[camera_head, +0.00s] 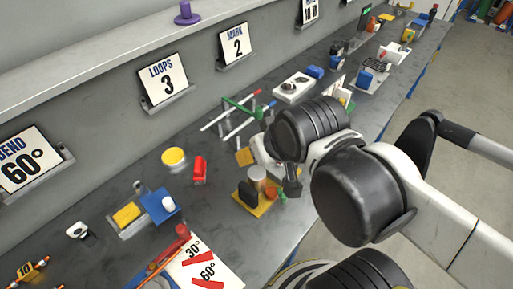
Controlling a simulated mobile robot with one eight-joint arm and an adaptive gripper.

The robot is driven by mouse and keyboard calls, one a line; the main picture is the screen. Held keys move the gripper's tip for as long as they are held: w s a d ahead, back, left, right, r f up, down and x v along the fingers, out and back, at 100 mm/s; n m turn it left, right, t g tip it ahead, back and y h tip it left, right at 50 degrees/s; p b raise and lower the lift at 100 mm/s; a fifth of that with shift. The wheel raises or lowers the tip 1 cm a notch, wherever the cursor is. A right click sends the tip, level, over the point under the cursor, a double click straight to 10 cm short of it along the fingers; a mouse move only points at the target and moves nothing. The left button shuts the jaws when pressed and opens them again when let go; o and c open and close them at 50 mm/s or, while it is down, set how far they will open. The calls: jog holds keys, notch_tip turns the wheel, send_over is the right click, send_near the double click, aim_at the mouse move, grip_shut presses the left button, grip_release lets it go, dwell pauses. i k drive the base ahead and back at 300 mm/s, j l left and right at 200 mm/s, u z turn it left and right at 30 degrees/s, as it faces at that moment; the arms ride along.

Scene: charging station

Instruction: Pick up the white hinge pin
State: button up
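No part can be clearly made out as the white hinge pin at this size. A small white rounded piece (168,203) rests on or against a blue block (158,205) at the left of the bench; I cannot tell whether it is the pin. My gripper (292,188) points down over the middle of the bench, at the right of a yellow-based fixture (247,204) with a dark block and a grey cylinder. My arm hides part of the bench there. The fingers are too small and dark to show whether they are open or shut.
A card with angles (205,262) lies in front. A wall with signs (163,82) bounds the bench (112,182).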

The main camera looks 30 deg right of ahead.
aim_at(79, 230)
jog(key=u, duration=1.5)
jog(key=z, duration=0.4)
